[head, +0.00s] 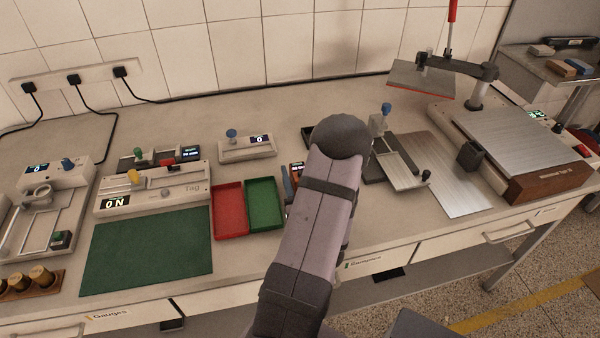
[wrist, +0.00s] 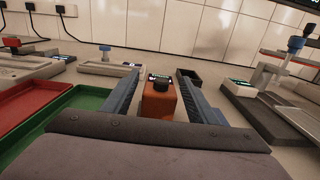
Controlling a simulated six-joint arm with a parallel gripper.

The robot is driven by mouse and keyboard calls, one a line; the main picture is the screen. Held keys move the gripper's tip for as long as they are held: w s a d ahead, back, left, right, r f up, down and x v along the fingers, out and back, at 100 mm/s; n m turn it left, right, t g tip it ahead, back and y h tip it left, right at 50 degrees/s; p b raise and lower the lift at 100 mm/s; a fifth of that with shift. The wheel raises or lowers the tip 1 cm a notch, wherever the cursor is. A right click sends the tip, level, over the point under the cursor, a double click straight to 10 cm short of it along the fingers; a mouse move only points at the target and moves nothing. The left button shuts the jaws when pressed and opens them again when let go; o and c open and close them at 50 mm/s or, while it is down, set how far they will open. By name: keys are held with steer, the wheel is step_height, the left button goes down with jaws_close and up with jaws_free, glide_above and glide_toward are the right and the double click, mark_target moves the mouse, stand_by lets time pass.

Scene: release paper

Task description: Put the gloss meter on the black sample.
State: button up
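A small orange-brown block with a dark knob and a small lit display, which looks like the gloss meter (wrist: 158,100), is between my fingers in the wrist view. Part of it shows in the head view (head: 297,169), beside my arm. My gripper (wrist: 160,78) is open, with its two blue-grey fingers on either side of the block and gaps to it visible. In the head view my arm hides most of the gripper. I cannot pick out the black sample for certain; a dark open tray (wrist: 190,78) stands behind and right of the block.
Red (head: 228,210) and green (head: 265,203) trays lie left of my arm. A green mat (head: 147,250) and several gauges are further left. A stand with a blue knob (head: 386,108) and a metal plate (head: 450,180) are on the right. A white gauge (head: 247,149) stands behind the trays.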

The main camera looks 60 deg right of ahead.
steer(key=shift+r, duration=0.2)
steer(key=shift+s+a+f, duration=0.1)
steer(key=shift+s+a, duration=0.05)
steer(key=p+v, duration=0.4)
steer(key=v, duration=0.6)
steer(key=shift+v, duration=0.75)
steer(key=shift+a, duration=0.1)
